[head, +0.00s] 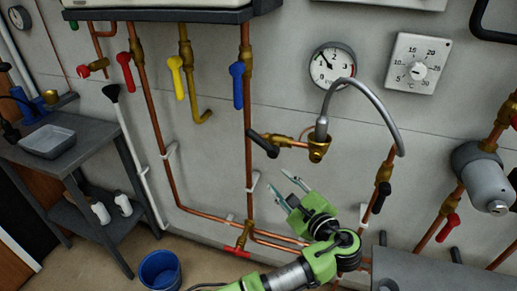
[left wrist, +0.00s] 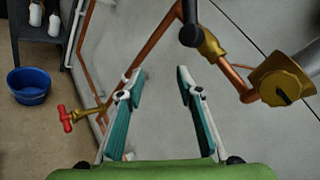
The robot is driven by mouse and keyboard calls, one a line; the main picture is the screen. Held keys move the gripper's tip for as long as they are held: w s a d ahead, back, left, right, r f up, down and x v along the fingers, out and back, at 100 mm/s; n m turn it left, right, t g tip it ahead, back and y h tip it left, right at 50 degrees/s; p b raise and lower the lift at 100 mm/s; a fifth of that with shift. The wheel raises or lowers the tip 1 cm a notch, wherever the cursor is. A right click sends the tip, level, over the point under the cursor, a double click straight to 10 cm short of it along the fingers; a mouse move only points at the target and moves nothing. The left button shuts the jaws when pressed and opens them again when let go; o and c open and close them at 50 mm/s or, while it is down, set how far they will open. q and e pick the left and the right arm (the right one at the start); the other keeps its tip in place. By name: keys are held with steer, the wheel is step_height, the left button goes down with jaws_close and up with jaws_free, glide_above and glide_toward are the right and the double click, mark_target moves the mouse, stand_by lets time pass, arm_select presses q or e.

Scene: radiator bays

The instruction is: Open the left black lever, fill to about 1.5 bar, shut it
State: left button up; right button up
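The left black lever (head: 262,143) sits on a brass valve on the wall, slanting down to the right in the head view. It also shows at the top of the left wrist view (left wrist: 190,30). A grey braided hose (head: 375,98) arches from the brass fitting (head: 319,143) beside it. The right black lever (head: 381,197) hangs steeply on a copper pipe. The round gauge (head: 333,65) is above; its needle points up-left, too small to read exactly. My left gripper (head: 287,186) is open and empty, below the left lever and apart from it. My right gripper is out of view.
Red (head: 125,72), yellow (head: 176,78) and blue (head: 237,85) levers hang on pipes at left. A thermostat (head: 417,64) is right of the gauge. A red tap (head: 238,251) is low. A grey bench (head: 85,133) and blue bucket (head: 160,270) stand left.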

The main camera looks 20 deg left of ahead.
mark_target(260, 142)
arm_select(q)
step_height(260, 142, up, 9)
steer(key=s+n+y, duration=0.1)
steer(key=s+y, duration=0.1)
steer(key=p+x, duration=0.1)
steer(key=x, duration=1.2)
steer(key=shift+w+d+r, duration=0.1)
jaws_close()
